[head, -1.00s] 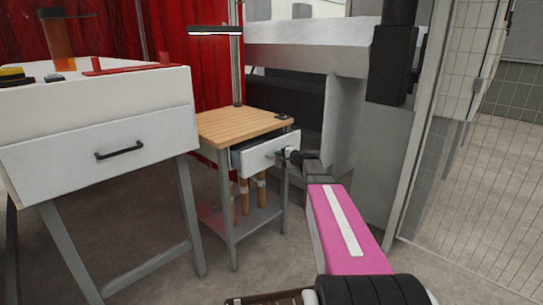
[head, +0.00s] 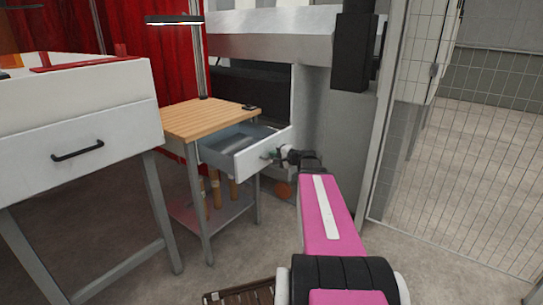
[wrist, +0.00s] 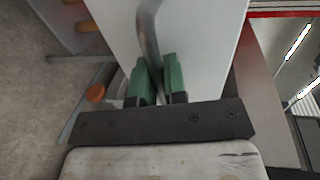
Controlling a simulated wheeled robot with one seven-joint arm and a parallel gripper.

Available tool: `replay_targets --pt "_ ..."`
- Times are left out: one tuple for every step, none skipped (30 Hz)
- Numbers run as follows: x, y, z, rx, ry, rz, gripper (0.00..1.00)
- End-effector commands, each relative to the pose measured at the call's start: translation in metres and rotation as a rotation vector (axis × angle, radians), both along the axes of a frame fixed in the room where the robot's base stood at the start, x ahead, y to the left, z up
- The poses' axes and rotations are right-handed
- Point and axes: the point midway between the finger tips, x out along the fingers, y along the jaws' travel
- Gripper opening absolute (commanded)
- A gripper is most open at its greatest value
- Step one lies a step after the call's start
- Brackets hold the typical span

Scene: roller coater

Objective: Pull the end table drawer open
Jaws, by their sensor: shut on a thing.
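The end table (head: 207,118) has a wooden top and grey metal legs and stands near the middle of the head view. Its white-fronted drawer (head: 254,151) is pulled well out, and its grey inside shows. My gripper (head: 272,155) is at the drawer front. In the wrist view, the green fingers of my gripper (wrist: 160,82) are shut on the curved grey metal drawer handle (wrist: 147,30). The white drawer front (wrist: 198,40) lies just beyond the fingers.
A larger white cabinet (head: 120,120) with a black handle stands at the left. A grey machine (head: 315,115) is behind the drawer, and a mesh fence (head: 440,190) is at the right. A wooden slatted thing (head: 240,294) lies on the floor in front.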

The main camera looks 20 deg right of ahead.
Motion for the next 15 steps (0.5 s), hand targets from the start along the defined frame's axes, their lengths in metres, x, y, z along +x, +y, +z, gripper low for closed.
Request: replay_targets --pt "-0.0005 0.0003 -0.0007 -0.002 0.001 0.002 0.0" --pt "-0.0004 0.0002 -0.0007 -0.002 0.001 0.002 0.0" --pt "-0.0004 0.0002 -0.0007 -0.002 0.001 0.002 0.0" --pt "-0.0003 0.0003 -0.0007 -0.002 0.001 0.002 0.0" --pt "-0.0003 0.0003 -0.0007 -0.002 0.001 0.002 0.0" --pt "-0.0002 0.0004 -0.0007 -0.002 0.001 0.002 0.0" --pt "-0.0001 0.0003 -0.0007 -0.002 0.001 0.002 0.0" --pt "-0.0002 0.0004 -0.0007 -0.002 0.001 0.002 0.16" --pt "0.0 0.0003 -0.0006 -0.002 0.001 0.001 0.29" --pt "0.0 0.0003 -0.0006 -0.002 0.001 0.001 0.36" --pt "0.0 0.0003 -0.0006 -0.001 0.0 0.001 0.36" --pt "0.0 0.0003 -0.0006 -0.001 0.0 0.001 0.36" --pt "0.0001 0.0003 -0.0005 0.0 0.001 0.001 0.36" --pt "0.0 0.0002 -0.0003 0.0 0.001 0.001 0.36" --pt "0.0 0.0002 -0.0003 0.0 0.001 0.001 0.36"
